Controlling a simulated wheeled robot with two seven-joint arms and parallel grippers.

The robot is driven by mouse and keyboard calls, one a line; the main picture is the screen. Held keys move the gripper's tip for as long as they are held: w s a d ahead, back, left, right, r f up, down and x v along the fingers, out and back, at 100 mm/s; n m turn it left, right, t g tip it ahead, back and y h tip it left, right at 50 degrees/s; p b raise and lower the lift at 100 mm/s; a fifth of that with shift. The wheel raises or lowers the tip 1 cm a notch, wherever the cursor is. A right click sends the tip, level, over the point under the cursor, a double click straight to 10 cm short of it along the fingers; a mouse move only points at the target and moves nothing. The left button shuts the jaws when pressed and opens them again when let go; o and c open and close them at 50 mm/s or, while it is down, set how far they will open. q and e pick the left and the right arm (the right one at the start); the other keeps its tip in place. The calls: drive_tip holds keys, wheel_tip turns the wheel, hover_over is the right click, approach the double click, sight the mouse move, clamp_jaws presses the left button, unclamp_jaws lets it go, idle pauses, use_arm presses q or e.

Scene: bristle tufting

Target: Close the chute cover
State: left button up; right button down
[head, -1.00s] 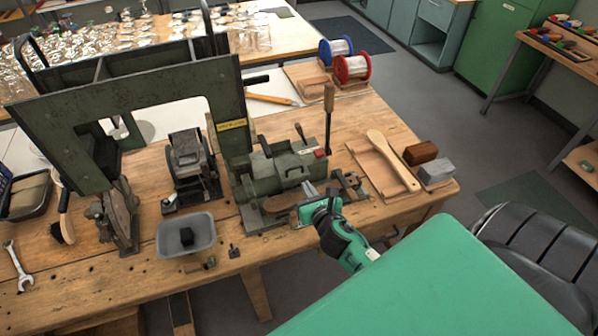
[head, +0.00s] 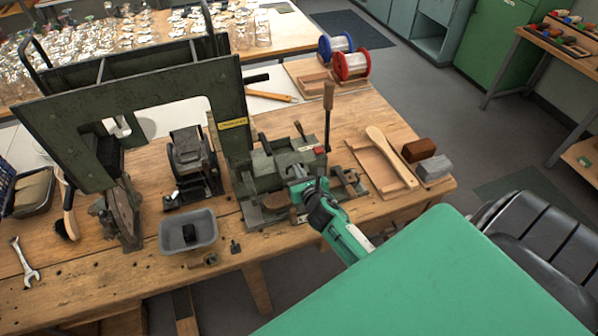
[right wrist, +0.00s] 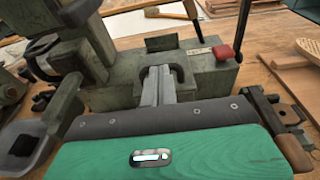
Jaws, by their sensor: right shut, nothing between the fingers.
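The dark green tufting machine (head: 262,172) stands on the wooden bench, with a tall lever and a red knob (head: 320,149) at its right. In the right wrist view a dark U-shaped handle (right wrist: 178,70) stands on the machine's front face; I cannot tell for sure which panel is the chute cover. My right gripper (head: 297,174) is at the machine's front. Its grey fingers (right wrist: 158,88) are shut and empty, with their tips at or just in front of the handle; contact is unclear. My left gripper is not in view.
A grey tray (head: 188,232) with a dark block sits left of the machine's front. A wooden board with a paddle (head: 386,150), brown and grey blocks, and wire spools (head: 352,66) are to the right. A tall green frame (head: 240,100) rises at the left.

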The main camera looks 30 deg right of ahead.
sight(290, 159)
drive_tip(key=x, duration=0.2)
drive_tip(key=r+x, duration=0.1)
drive_tip(key=x, duration=0.5)
drive_tip(key=shift+w+d+r+b, duration=0.1)
drive_tip(key=shift+w+r+b, duration=0.15)
drive_tip(key=shift+w+b, duration=0.1)
drive_tip(key=shift+w+d, duration=0.1)
drive_tip(key=shift+w, duration=0.05)
drive_tip(key=shift+r, duration=0.25)
